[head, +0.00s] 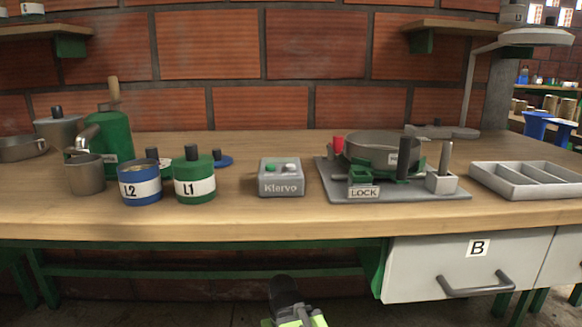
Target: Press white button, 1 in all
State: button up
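A small grey box marked "Klervo" (281,185) sits on the wooden table near the middle of the head view. Its top has a white button (289,167) on the right and a green button (271,168) on the left. My gripper (284,290) shows at the bottom centre of the picture, dark with lime-green parts, lower in the picture than the table's front edge. It is apart from the box. Its fingers are too unclear to tell whether they are open or shut.
Left of the box stand a green L1 canister (194,187), a blue L2 canister (139,193) and a metal cup (86,178). Right are a grey LOCK fixture (335,190) and a divided tray (530,188). Bare tabletop (270,218) lies before the box.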

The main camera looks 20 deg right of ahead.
grip_shut()
dwell(0.3)
jog(key=shift+a, duration=0.1)
dwell(1.1)
